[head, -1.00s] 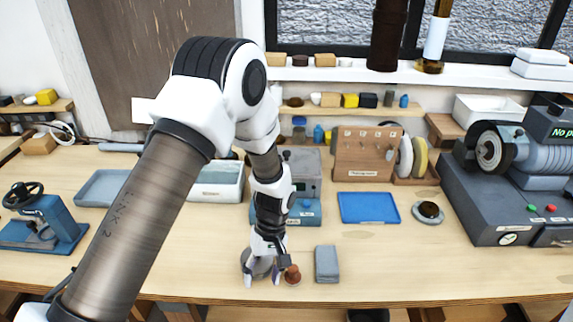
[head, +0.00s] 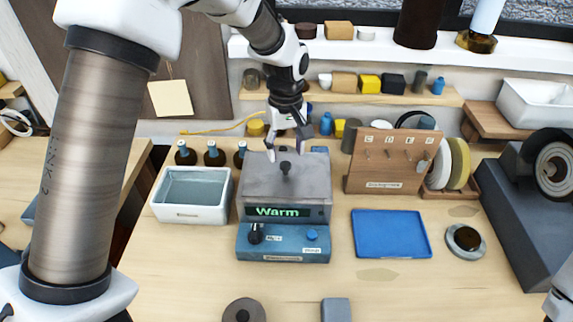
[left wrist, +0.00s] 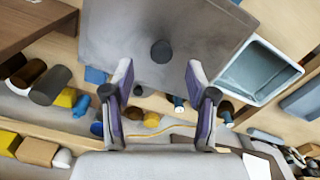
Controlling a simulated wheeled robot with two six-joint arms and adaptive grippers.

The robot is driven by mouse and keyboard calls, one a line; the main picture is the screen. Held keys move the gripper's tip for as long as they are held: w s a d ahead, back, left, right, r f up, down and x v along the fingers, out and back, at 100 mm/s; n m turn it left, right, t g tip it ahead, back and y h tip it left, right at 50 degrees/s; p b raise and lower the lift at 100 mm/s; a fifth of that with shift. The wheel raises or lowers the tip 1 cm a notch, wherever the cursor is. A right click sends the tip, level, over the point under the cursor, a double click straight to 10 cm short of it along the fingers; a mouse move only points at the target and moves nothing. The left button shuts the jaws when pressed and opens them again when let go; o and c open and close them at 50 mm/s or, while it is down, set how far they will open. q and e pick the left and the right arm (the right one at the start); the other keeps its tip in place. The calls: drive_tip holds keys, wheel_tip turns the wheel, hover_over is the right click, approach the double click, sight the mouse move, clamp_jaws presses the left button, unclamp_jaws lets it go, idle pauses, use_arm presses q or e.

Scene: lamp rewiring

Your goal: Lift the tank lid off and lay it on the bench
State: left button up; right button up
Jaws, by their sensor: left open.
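The tank (head: 284,212) is a grey box with a green "Warm" display and a blue control panel in front. Its flat grey lid (head: 260,182) is on top, with a small dark knob (head: 286,168) in the middle. My left gripper (head: 287,152) is open, pointing down just above the knob, one finger to each side. In the left wrist view the knob (left wrist: 161,51) lies just beyond the gap between the spread fingers (left wrist: 159,72), on the grey lid (left wrist: 205,25). I cannot tell the exact height gap. My right gripper is not in view.
Left of the tank is a pale-blue bin (head: 193,203), with dark bottles behind it. A wooden tool rack (head: 385,178) and a blue tray (head: 391,236) are to the right. A grey disc (head: 243,311) and grey block (head: 336,310) lie in front. Bare bench lies between.

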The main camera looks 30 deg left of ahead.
sight(285, 164)
use_arm(q)
drive_tip(key=shift+s+d+f+p, duration=0.3)
drive_tip(key=shift+s+f+p, duration=0.3)
drive_tip(key=shift+f+p, duration=0.2)
drive_tip(key=f, duration=0.2)
drive_tip(key=w+f, duration=0.1)
drive_tip(key=shift+a+f, duration=0.2)
drive_tip(key=shift+a, duration=0.2)
drive_tip(key=shift+w+a+f, duration=0.15)
drive_tip(key=shift+w+f, duration=0.05)
drive_tip(key=shift+f, duration=0.05)
drive_tip(key=shift+s+d+r, duration=0.2)
drive_tip(key=c, duration=0.3)
drive_tip(key=shift+s+d+r, duration=0.1)
drive_tip(key=shift+s, duration=0.05)
drive_tip(key=c, duration=0.6)
clamp_jaws()
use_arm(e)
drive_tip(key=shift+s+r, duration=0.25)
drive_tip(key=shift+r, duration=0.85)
